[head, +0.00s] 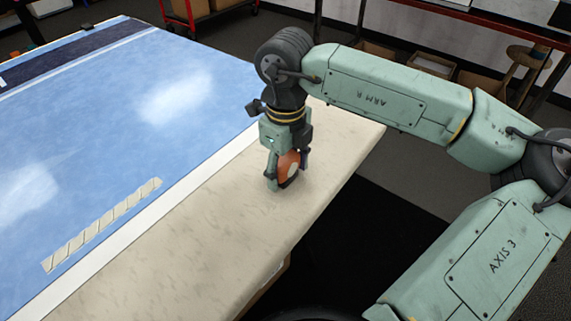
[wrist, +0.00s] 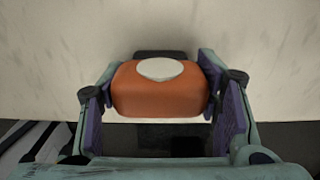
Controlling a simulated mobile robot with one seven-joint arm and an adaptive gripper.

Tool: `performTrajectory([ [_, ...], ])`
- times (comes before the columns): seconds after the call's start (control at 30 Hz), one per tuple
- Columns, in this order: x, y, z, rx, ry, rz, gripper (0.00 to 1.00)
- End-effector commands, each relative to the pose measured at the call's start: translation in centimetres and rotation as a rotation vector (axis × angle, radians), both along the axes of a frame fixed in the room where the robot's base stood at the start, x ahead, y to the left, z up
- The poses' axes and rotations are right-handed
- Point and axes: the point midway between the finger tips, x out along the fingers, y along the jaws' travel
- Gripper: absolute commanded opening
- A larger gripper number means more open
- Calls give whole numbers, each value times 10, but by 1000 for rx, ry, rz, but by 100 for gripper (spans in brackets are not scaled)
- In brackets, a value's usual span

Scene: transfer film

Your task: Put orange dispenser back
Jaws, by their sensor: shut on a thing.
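The orange dispenser (head: 289,164) is between the fingers of my gripper (head: 284,176), at the pale wooden border of the table. In the wrist view the orange dispenser (wrist: 160,97) shows its orange body with a whitish round patch on top, and dark parts behind and below it. My gripper (wrist: 161,95) is shut on it, with a purple-lined finger at each side. The dispenser is low over the pale border (head: 200,225); I cannot tell whether it touches it.
A large blue sheet (head: 110,120) with white patches covers the table's left part. A pale striped strip (head: 103,225) lies on it. The border around my gripper is bare. The table edge drops to a dark floor at the right. A red-framed rack (head: 440,20) stands behind.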

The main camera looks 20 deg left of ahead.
Motion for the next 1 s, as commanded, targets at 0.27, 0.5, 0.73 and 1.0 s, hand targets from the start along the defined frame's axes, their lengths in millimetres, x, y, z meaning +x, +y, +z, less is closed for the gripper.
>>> performTrajectory([
  [0.27, 0, 0, -3, 1, -1, -1, 31],
  [0.5, 0, 0, -3, 1, -1, 0, 67],
  [0.73, 0, 0, -3, 1, -1, 0, 77],
  [1.0, 0, 0, -1, 1, -1, 0, 77],
])
